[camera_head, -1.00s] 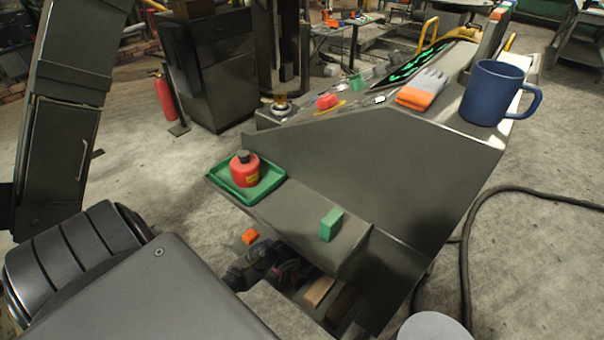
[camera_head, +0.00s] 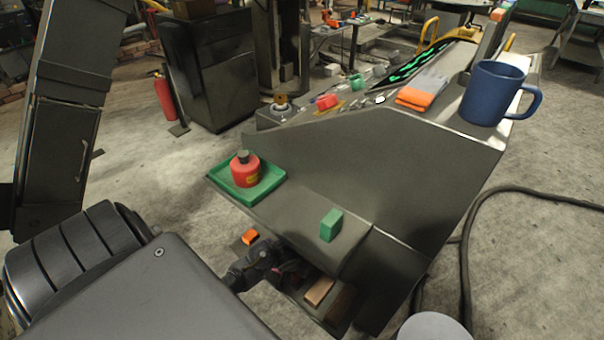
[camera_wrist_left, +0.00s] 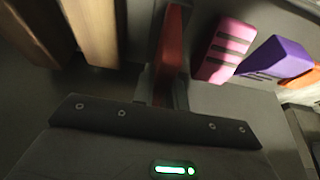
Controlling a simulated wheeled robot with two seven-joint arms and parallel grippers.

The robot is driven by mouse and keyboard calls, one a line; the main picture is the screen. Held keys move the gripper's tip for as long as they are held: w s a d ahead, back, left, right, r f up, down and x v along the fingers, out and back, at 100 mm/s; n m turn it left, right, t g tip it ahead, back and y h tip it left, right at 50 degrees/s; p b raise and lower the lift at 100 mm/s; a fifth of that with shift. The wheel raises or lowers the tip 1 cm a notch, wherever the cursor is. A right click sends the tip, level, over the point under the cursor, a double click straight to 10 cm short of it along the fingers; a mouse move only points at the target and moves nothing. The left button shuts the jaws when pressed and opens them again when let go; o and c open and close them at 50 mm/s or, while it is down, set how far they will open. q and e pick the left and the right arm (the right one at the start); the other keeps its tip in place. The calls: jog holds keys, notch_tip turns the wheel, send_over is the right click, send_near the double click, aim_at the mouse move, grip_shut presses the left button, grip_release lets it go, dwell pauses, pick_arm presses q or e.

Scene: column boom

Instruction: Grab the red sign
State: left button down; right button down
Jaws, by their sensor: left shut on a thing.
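In the left wrist view a thin red piece (camera_wrist_left: 171,45), which looks like the red sign, stands edge-on between my left gripper's fingers (camera_wrist_left: 163,88). The gripper is shut on it. Its face is turned away and its far end runs toward the top of the picture. In the head view my left gripper (camera_head: 272,258) reaches into the low open shelf under the console; the red sign cannot be made out there. My right gripper is not in view.
Beside the sign in the wrist view are a pink striped block (camera_wrist_left: 223,52), a purple block (camera_wrist_left: 275,60) and tan wooden pieces (camera_wrist_left: 92,30). Above the shelf, a green block (camera_head: 331,225) and a green tray (camera_head: 268,186) with a red can (camera_head: 245,172) stand on the ledge.

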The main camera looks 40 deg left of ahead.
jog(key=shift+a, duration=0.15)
